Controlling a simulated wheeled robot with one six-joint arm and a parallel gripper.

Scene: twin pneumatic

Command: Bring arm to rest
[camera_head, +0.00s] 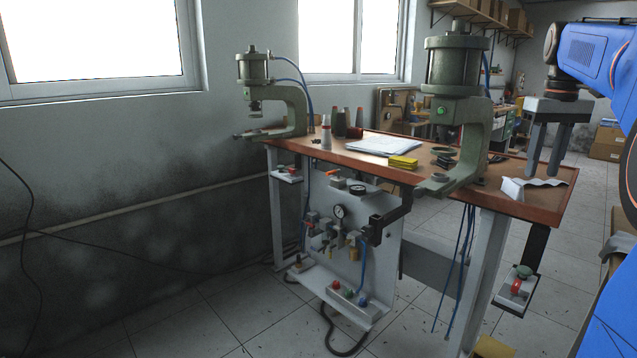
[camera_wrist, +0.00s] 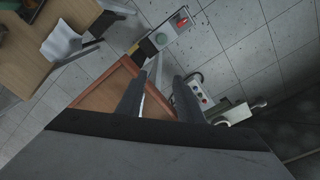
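My blue arm (camera_head: 600,52) reaches in from the right edge of the head view. My gripper (camera_head: 543,170) points down above the right end of the workbench (camera_head: 548,200), with its two grey fingers apart and nothing seen between them. In the wrist view my gripper (camera_wrist: 157,85) also shows two separated fingers, with the bench corner (camera_wrist: 105,90) and floor beyond them. Whether the fingertips are clear of the bench top is hard to judge.
A large green press (camera_head: 457,110) stands just left of my gripper, a smaller green press (camera_head: 275,95) at the bench's far left. A button box (camera_head: 518,288) hangs off the bench's right side.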

